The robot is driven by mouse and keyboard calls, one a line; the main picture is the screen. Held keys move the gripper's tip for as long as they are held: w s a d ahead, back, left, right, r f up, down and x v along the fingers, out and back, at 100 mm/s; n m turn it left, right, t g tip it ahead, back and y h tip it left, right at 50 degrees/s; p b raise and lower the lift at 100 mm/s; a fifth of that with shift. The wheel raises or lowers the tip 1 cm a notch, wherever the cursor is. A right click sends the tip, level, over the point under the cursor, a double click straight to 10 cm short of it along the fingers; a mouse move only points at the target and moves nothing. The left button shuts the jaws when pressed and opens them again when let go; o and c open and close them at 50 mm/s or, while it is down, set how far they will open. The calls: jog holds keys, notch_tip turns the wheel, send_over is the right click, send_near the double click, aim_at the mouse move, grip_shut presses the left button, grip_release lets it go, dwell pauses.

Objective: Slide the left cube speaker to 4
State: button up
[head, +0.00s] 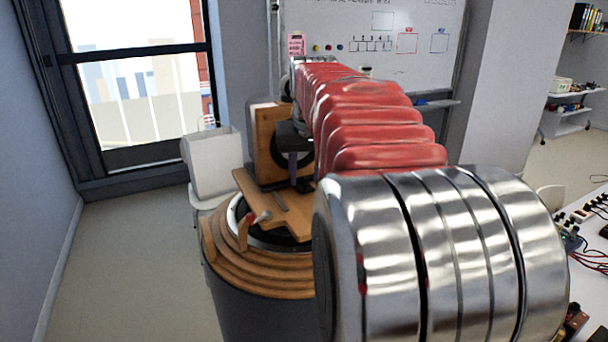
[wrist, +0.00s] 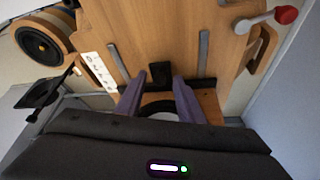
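A wooden cube speaker (head: 265,128) with a dark round cone stands on the wooden turntable in the head view. A wooden speaker (wrist: 62,26) with a round cone also shows at the upper left of the wrist view; I cannot tell whether it is the same one. My gripper (wrist: 156,80) is open, its two purple fingers apart. A small black block (wrist: 160,74) sits between and just beyond the fingertips; contact is not clear. A white label strip with small marks (wrist: 99,72) lies left of the fingers; its marks are too small to read. My arm hides much in the head view.
The wooden board (wrist: 220,45) has grey slots and a red-tipped lever (wrist: 287,15) at right. A dark stand-like piece (wrist: 45,93) is left of my gripper. A white box (head: 212,160) stands left of the turntable (head: 255,268). A bench with cables is at right.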

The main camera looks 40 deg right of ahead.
jog(key=shift+c, duration=0.4)
grip_shut()
